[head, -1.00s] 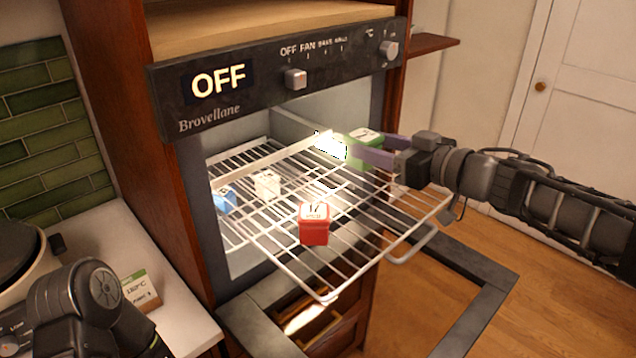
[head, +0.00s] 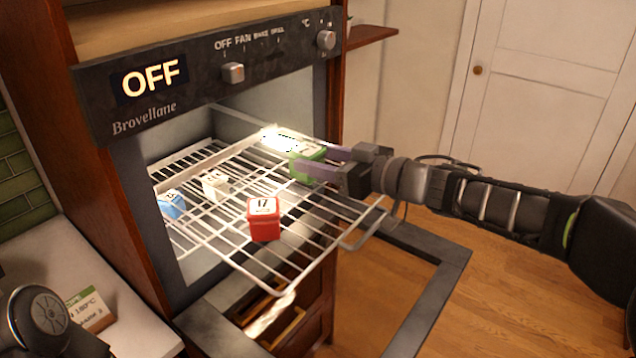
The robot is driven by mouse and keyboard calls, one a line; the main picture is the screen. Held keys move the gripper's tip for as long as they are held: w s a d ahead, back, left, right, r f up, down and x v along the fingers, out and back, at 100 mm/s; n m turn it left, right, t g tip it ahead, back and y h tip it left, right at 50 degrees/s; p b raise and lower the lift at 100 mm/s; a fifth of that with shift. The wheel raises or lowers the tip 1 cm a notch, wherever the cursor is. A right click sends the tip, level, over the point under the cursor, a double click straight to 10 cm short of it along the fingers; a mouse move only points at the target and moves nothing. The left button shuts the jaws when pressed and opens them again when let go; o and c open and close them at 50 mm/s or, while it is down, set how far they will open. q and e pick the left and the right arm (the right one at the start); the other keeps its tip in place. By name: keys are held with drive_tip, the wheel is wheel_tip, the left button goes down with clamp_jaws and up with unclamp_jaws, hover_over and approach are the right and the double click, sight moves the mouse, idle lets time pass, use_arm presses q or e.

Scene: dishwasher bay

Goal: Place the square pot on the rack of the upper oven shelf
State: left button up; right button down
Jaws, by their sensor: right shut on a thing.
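A green square pot (head: 310,155) with a pale label on top is at the back right part of the pulled-out wire rack (head: 225,247). My right gripper (head: 316,162) comes in from the right, its purple fingers shut on this pot. Bright light washes out the pot's far left part. The pot is at or just above the wires; I cannot tell whether it touches them. A red pot marked 17 (head: 264,226), a white pot (head: 214,187) and a blue pot (head: 171,206) stand on the rack. Part of my left arm shows at the lower left; its gripper is out of view.
The oven panel (head: 207,75) reads OFF above the open cavity. A dark frame (head: 437,285) juts out below the rack at the right. A white counter (head: 130,322) with a small card (head: 89,309) lies at the lower left. Free floor (head: 520,310) is at the right.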

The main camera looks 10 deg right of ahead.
drive_tip(key=shift+f+b, duration=0.55)
drive_tip(key=shift+f, duration=1.9)
drive_tip(key=shift+f, duration=0.1)
drive_tip(key=shift+f, duration=0.15)
drive_tip(key=c, duration=0.6)
unclamp_jaws()
drive_tip(key=shift+d+r, duration=0.1)
drive_tip(key=shift+r, duration=0.2)
drive_tip(key=v, duration=1.1)
drive_tip(key=shift+s+d, duration=0.2)
drive_tip(key=shift+s, duration=0.2)
